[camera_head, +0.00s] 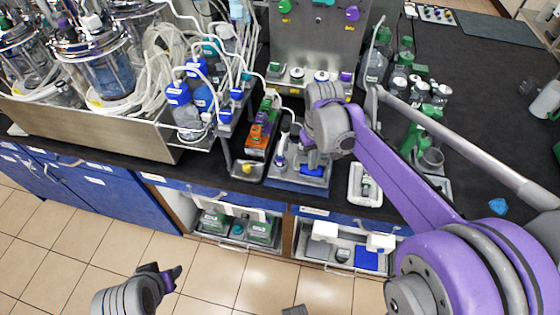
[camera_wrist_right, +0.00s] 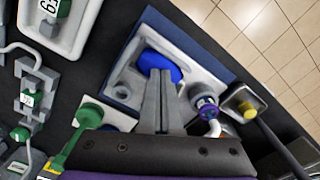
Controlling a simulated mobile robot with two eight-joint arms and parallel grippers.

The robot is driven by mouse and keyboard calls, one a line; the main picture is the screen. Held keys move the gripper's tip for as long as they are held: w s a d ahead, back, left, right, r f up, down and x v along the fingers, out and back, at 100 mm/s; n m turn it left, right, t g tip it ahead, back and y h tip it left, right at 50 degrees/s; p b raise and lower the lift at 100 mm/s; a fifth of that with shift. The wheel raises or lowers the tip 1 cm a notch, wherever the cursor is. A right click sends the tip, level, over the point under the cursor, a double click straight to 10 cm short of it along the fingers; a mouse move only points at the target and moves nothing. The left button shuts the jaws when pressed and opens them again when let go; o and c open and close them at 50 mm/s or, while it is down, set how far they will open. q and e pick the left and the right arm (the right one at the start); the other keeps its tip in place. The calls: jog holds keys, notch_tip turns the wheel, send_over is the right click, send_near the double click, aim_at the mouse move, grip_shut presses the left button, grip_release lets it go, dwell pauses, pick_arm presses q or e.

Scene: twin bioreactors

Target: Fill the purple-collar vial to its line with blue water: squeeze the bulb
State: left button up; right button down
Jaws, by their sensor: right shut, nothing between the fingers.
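The blue bulb (camera_wrist_right: 158,62) sits in a pale fixture on a dark blue mat (camera_wrist_right: 127,58); it also shows in the head view (camera_head: 313,171). My right gripper (camera_wrist_right: 161,74) is shut and empty, its fingertips overlapping the bulb's near edge; whether they touch it I cannot tell. In the head view this gripper (camera_head: 309,160) is over the same fixture. The purple-collar vial (camera_wrist_right: 206,102) stands in the fixture right of the fingers in the wrist view, beside a white spout (camera_wrist_right: 214,129). Its water level and line are not readable. My left gripper (camera_head: 170,276) is low over the floor, its jaw opening unclear.
A green-capped piece (camera_wrist_right: 90,115) is left of the fingers in the wrist view. A small grey tray with a yellow knob (camera_wrist_right: 246,110) lies beyond the vial. A white tray (camera_head: 355,187) is right of the fixture. Bottles and tubing crowd the bench at left.

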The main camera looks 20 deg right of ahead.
dwell(0.4)
pick_arm(q)
jog(key=shift+w+r+p, duration=0.15)
jog(key=shift+r+p, duration=0.3)
jog(key=shift+r, duration=0.1)
jog(key=shift+w+r+p, duration=0.15)
jog(key=shift+r+p, duration=0.3)
jog(key=shift+r, duration=0.05)
pick_arm(e)
jog(key=shift+r, duration=1.4)
jog(key=shift+r+p, duration=0.35)
jog(key=shift+r, duration=0.2)
pick_arm(q)
jog(key=r+p, duration=0.1)
jog(key=r, duration=0.1)
jog(key=w+r+p, duration=0.1)
jog(key=shift+w+r, duration=0.2)
jog(key=shift+r, duration=0.2)
pick_arm(e)
notch_tip(320, 180, up, 4)
jog(key=shift+f, duration=0.1)
pick_arm(q)
jog(key=shift+s, duration=0.1)
